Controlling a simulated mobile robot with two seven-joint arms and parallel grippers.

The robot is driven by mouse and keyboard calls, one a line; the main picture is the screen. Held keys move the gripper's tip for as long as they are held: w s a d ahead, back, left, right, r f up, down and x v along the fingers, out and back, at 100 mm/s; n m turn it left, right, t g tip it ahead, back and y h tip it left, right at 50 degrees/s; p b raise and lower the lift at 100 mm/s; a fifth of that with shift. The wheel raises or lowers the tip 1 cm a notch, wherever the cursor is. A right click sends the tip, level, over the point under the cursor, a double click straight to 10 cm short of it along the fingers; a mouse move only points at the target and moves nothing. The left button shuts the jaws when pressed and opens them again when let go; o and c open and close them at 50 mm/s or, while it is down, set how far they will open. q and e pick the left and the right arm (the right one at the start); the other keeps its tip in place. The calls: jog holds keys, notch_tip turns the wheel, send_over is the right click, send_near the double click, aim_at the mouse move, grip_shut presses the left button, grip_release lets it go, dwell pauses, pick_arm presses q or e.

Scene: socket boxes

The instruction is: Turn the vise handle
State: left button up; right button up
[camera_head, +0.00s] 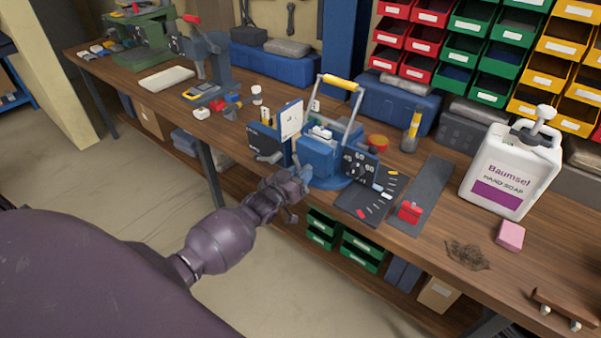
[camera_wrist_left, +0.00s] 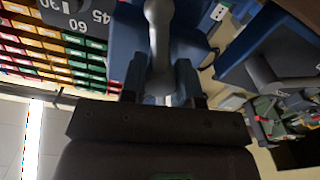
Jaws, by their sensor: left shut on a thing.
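The blue vise (camera_head: 319,160) stands at the front edge of the wooden bench, with a tall grey frame topped by a yellow grip (camera_head: 342,82). My left gripper (camera_head: 297,181) is at the vise's front side. In the left wrist view, a thick grey handle (camera_wrist_left: 159,40) runs down between the two fingers of my left gripper (camera_wrist_left: 162,88), which is shut on it. In the head view, the gripper mostly hides the held part of the handle. My right gripper is not in view.
A dark plate with a dial (camera_head: 357,170) stands just right of the vise. A red block (camera_head: 410,211), a soap jug (camera_head: 510,170) and a pink sponge (camera_head: 510,235) are further right. Green bins (camera_head: 340,240) sit below the bench. The floor in front is clear.

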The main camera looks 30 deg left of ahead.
pick_arm(q)
jog(key=m, duration=0.5)
jog(key=shift+s+f+m, duration=0.1)
jog(key=shift+f+m, duration=0.05)
jog(key=shift+m, duration=0.15)
jog(key=m, duration=0.3)
jog(key=shift+f+m, duration=0.1)
jog(key=shift+m, duration=0.2)
jog(key=m, duration=0.4)
jog(key=shift+m+b, duration=0.3)
jog(key=shift+b, duration=0.1)
jog(key=m, duration=0.2)
jog(key=shift+f+m+b, duration=0.1)
jog(key=shift+m+b, duration=0.2)
jog(key=shift+b, duration=0.05)
jog(key=m+b, duration=0.1)
jog(key=m, duration=0.2)
jog(key=shift+d+m+b, duration=0.1)
jog(key=shift+m+b, duration=0.2)
jog(key=shift+m, duration=0.8)
jog(key=shift+s+m, duration=0.1)
jog(key=shift+m, duration=0.5)
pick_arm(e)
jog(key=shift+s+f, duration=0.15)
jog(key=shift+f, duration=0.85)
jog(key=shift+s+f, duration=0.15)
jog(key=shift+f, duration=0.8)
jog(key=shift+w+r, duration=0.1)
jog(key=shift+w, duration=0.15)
